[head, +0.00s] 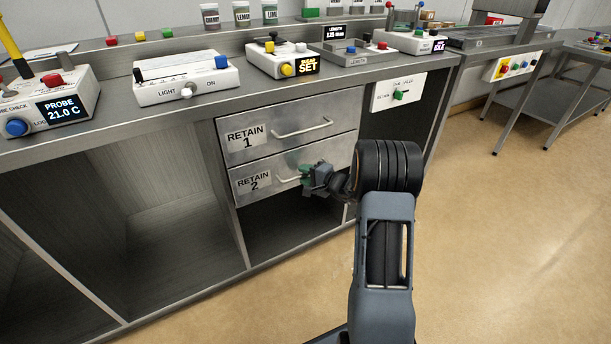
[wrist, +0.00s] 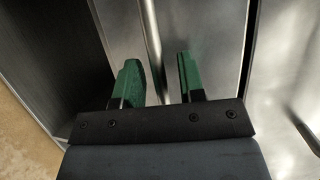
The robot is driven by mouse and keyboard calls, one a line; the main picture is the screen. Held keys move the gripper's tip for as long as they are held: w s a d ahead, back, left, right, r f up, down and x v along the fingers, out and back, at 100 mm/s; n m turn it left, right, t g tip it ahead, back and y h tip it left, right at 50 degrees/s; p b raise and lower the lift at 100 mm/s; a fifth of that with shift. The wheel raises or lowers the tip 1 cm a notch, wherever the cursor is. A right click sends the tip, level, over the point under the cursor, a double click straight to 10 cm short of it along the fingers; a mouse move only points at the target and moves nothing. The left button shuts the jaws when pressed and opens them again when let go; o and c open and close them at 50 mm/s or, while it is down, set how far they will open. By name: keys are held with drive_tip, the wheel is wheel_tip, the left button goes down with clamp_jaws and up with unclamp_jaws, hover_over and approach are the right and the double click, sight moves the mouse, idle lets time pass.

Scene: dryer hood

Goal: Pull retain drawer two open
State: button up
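The drawer labelled RETAIN 2 (head: 262,190) is a metal front below RETAIN 1 in the head view. It looks shut, roughly in line with the drawer above. Its pale bar handle (head: 286,180) is partly hidden by my gripper (head: 305,174). In the wrist view my gripper (wrist: 158,72) has two green fingers spread apart. The handle bar (wrist: 151,35) runs between them, with a visible gap to each finger. It lies nearer the left finger at the tips. I cannot tell the exact depth of the fingers around the bar.
The RETAIN 1 drawer (head: 290,127) is shut directly above, with its own handle (head: 303,128). Open bays lie below and left. A switch panel (head: 398,92) is on the bench front, right of the drawers. Control boxes line the bench top. The floor (head: 500,230) at right is clear.

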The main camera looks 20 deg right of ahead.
clamp_jaws()
idle(0.4)
